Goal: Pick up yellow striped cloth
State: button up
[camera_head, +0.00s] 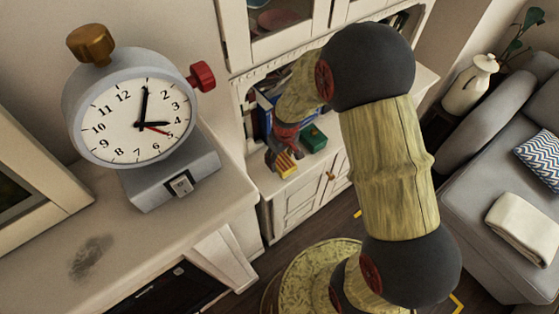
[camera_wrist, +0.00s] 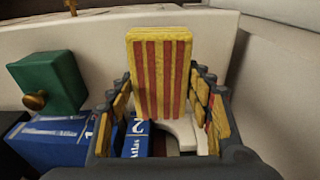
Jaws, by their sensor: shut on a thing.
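The yellow striped cloth (camera_wrist: 160,77) is a folded, block-like bundle with red stripes. It stands upright between the two fingers of my gripper (camera_wrist: 163,100) in the wrist view. My gripper is shut on it, with dark, yellow-padded fingers on its left and right sides. In the head view the cloth (camera_head: 286,165) shows small, by the white cabinet's shelf. The gripper's fingers are hard to make out there, beside my arm's end. The cloth's lower part is partly hidden in the wrist view.
A green box with a gold knob (camera_wrist: 48,82) stands left of the cloth; the green box also shows in the head view (camera_head: 313,138). A blue book (camera_wrist: 55,140) lies below it. A large clock (camera_head: 137,115) stands on the left ledge. A grey sofa (camera_head: 480,210) is at right.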

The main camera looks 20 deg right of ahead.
jog(key=s+r, duration=0.2)
jog(key=r, duration=0.1)
jog(key=s+r+p, duration=0.1)
jog(key=s+r, duration=0.2)
jog(key=shift+s+a, duration=0.15)
jog(key=shift+s, duration=0.1)
jog(key=s+r+p, duration=0.1)
jog(key=s+r, duration=0.2)
jog(key=s, duration=0.5)
jog(key=shift+a+p, duration=0.25)
jog(key=shift+p, duration=0.05)
jog(key=o, duration=0.5)
jog(key=c, duration=0.4)
